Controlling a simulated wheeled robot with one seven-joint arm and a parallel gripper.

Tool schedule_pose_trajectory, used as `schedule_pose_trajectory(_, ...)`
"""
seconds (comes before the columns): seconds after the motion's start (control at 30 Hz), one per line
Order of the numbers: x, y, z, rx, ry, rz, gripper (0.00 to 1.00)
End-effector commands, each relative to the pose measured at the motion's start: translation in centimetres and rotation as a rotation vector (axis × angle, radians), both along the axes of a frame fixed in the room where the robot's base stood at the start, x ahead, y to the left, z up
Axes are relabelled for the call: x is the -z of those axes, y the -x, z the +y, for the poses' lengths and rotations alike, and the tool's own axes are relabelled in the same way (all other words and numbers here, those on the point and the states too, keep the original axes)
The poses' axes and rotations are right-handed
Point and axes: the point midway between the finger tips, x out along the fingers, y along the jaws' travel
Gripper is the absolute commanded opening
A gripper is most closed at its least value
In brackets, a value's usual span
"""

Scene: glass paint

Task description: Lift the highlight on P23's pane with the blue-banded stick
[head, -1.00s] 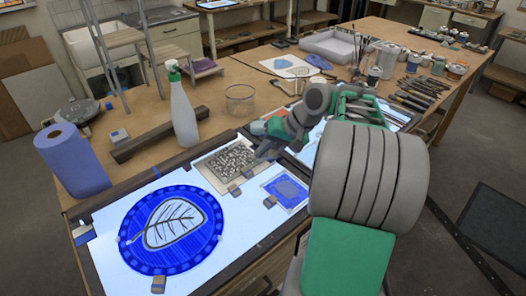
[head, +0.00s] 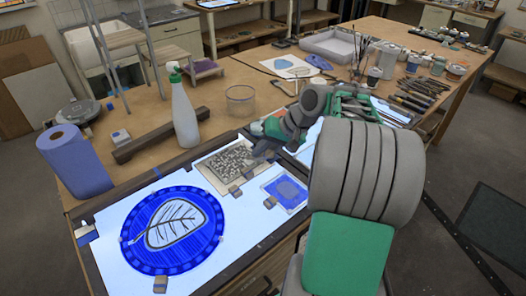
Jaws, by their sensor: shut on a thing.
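A round blue pane with a pale leaf (head: 172,232) lies on the lit light table (head: 115,272). A grey speckled pane (head: 226,163) lies behind it, and a small blue square pane (head: 285,190) lies to the right. I cannot read any label, so I cannot tell which is P23's. My gripper (head: 262,150) is just above the right edge of the speckled pane, pointing down and left. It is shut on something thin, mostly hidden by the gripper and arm. I cannot make out a blue band or whether a tip touches glass.
A glass jar (head: 240,100) is near the middle. Brushes and pots (head: 420,85) crowd the back right. My arm hides the table's right part.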

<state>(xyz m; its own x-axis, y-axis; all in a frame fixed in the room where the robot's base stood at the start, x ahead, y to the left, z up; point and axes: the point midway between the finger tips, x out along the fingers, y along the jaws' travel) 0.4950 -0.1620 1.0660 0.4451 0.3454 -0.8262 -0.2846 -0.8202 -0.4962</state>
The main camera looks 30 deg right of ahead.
Motion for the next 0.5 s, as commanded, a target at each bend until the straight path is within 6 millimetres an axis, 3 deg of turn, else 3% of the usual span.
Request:
schedule_pose_trajectory(0.27, -0.16, -0.65, -1.03, 0.000, 0.001, -0.001, 0.00)
schedule_pose_trajectory(0.5, 0.02, -0.49, -0.06, -0.001, 0.001, -0.002, 0.00)
